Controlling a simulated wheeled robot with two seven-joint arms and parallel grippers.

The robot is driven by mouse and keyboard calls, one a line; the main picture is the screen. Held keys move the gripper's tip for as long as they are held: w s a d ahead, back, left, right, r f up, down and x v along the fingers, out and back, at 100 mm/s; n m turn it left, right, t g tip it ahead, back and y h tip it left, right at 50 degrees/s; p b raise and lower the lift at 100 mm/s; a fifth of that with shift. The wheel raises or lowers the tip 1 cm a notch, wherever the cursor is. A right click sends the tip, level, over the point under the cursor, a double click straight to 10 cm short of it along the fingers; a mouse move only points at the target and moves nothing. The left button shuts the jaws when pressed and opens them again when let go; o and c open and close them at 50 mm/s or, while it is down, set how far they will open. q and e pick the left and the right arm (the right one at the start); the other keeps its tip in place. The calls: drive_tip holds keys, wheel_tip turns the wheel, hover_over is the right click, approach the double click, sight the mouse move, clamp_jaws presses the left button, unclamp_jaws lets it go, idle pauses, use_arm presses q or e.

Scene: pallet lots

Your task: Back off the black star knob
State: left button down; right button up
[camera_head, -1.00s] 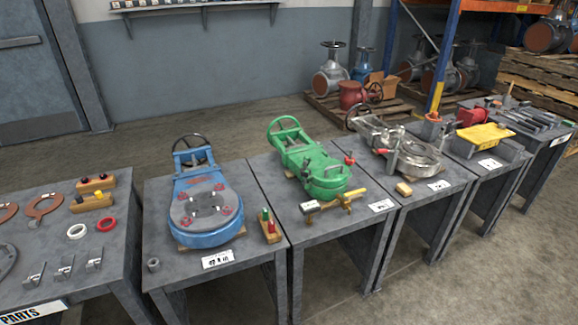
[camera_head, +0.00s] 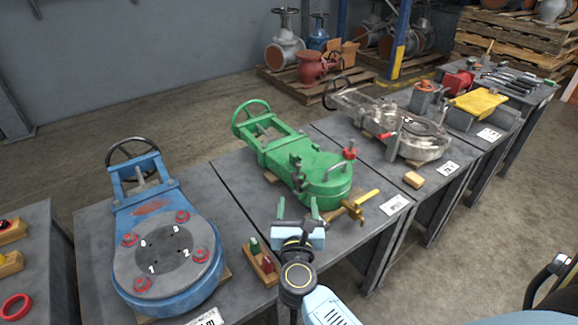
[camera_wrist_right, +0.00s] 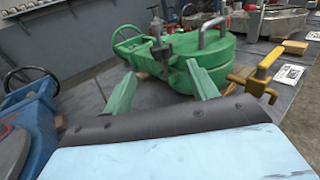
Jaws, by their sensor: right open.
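A green valve (camera_head: 322,183) lies on the middle table, also seen in the wrist view (camera_wrist_right: 200,66). A dark upright fitting (camera_head: 297,178) stands at its near left side; in the wrist view this fitting (camera_wrist_right: 158,42) carries a small dark knob-like top (camera_wrist_right: 154,9). I cannot tell if that top is star-shaped. My right gripper (camera_head: 297,208) is open, its two green fingers apart and pointing toward the valve. In the wrist view the gripper (camera_wrist_right: 162,76) has nothing between its fingers, and the fitting appears beyond them. My left gripper is not in view.
A yellow-handled brass tool (camera_head: 352,207) lies right of the gripper. A wooden block with green and red pegs (camera_head: 262,264) is left of it. A blue valve (camera_head: 167,252) is on the left table, a metallic valve (camera_head: 425,140) on the right one.

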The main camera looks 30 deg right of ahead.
sight(299, 177)
drive_tip(key=b+x, duration=0.2)
drive_tip(key=x, duration=1)
drive_tip(key=shift+d, duration=0.15)
drive_tip(key=shift+w+d+r, duration=0.1)
drive_tip(key=shift+w+d, duration=0.15)
drive_tip(key=shift+w, duration=0.2)
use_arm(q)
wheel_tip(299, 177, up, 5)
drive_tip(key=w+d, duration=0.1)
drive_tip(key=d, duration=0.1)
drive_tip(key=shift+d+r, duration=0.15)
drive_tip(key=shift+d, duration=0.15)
use_arm(e)
drive_tip(key=c, duration=0.9)
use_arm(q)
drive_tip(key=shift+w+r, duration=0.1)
use_arm(e)
drive_tip(key=shift+c, duration=0.5)
